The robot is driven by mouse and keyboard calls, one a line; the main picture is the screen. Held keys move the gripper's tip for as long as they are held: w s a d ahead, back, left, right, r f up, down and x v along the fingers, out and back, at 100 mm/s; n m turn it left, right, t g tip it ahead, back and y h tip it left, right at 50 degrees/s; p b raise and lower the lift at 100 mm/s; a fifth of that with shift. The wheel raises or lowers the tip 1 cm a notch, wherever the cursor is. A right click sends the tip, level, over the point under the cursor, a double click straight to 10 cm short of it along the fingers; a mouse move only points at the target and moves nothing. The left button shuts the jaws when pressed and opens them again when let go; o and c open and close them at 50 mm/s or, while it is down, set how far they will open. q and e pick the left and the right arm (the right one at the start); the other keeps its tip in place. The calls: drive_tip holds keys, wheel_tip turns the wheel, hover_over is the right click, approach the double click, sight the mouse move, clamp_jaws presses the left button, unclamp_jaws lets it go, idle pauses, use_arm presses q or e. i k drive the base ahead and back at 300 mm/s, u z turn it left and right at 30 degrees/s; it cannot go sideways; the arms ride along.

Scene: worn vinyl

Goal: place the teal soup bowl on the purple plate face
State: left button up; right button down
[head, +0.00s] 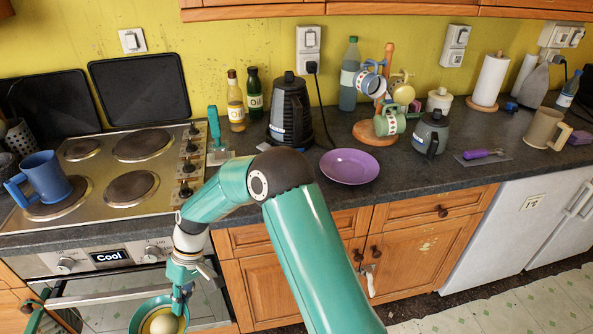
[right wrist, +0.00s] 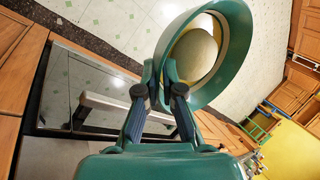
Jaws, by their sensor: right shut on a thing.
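The teal soup bowl (head: 137,322) is at the bottom of the head view, in front of the oven and below the counter top. Its inside looks pale yellow with a cream round middle. My right gripper (head: 181,297) is shut on its rim. In the right wrist view, the fingers (right wrist: 160,90) pinch the near rim of the bowl (right wrist: 236,85). The purple plate (head: 349,166) lies flat and empty on the dark counter, up and right of the bowl. My left gripper is not in view.
Behind the plate stand a dark kettle (head: 289,112) and a mug tree (head: 388,95). A dark lidded pot (head: 431,134) is to its right. A blue mug (head: 44,176) sits on the hob (head: 105,205). The oven handle (head: 110,297) is near the bowl.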

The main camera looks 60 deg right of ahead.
sight(347, 169)
drive_tip(key=u, duration=1)
drive_tip(key=i, duration=0.1)
drive_tip(key=z, duration=2.05)
